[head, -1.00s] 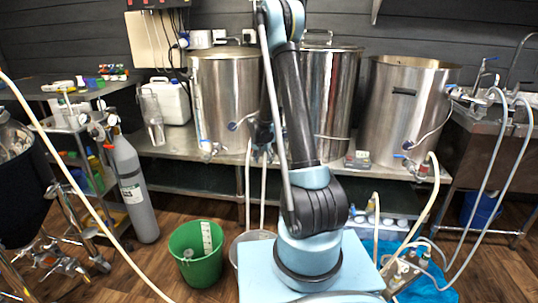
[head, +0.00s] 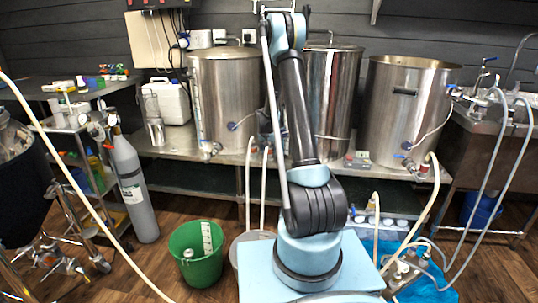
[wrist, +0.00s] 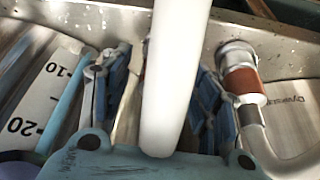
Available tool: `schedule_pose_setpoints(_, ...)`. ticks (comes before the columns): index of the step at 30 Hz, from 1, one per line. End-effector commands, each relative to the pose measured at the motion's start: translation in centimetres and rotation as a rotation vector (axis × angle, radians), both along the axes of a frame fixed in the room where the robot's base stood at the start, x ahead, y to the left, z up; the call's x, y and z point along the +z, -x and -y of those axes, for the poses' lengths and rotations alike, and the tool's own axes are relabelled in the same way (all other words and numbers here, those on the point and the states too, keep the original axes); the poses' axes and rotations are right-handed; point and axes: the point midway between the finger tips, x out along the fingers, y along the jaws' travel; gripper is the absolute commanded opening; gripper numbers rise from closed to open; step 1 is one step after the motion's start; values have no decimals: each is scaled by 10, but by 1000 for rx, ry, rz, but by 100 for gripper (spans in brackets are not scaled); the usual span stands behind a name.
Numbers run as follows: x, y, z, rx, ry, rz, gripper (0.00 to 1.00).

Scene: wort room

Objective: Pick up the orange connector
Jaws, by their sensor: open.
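In the wrist view, the orange connector (wrist: 243,82) shows as a rust-orange collar on a pale, bent pipe to the right of my gripper. My gripper (wrist: 166,72) is open, with its blue pads on either side of a thick white tube (wrist: 176,70). The tube runs down the middle of the view close to the camera and hides what lies behind it. The connector is outside the right finger, with a small gap between them in this view. I cannot tell how far apart they are in depth. In the head view I cannot make out the gripper or the connector.
The wrist view shows a bare metal surface around the pipe and a white scale strip (wrist: 40,100) on the left. In the head view, steel kettles (head: 225,100) stand on a bench. A green bucket (head: 197,262) and grey gas cylinder (head: 133,190) stand on the floor at left.

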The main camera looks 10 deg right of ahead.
Motion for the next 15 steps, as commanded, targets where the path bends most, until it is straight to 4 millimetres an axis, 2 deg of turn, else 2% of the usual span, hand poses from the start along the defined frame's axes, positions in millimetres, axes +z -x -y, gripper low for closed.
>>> schedule_pose_setpoints(3, -3, -15, 7, 0, 0, 0, 56)
schedule_pose_setpoints(7, -10, -16, 7, 1, 0, 0, 56)
schedule_pose_setpoints(13, -11, -16, 7, 1, 0, 0, 56)
schedule_pose_setpoints(14, -11, -16, 7, 1, 0, 0, 51)
schedule_pose_setpoints(15, -11, -16, 7, 1, 0, 0, 42)
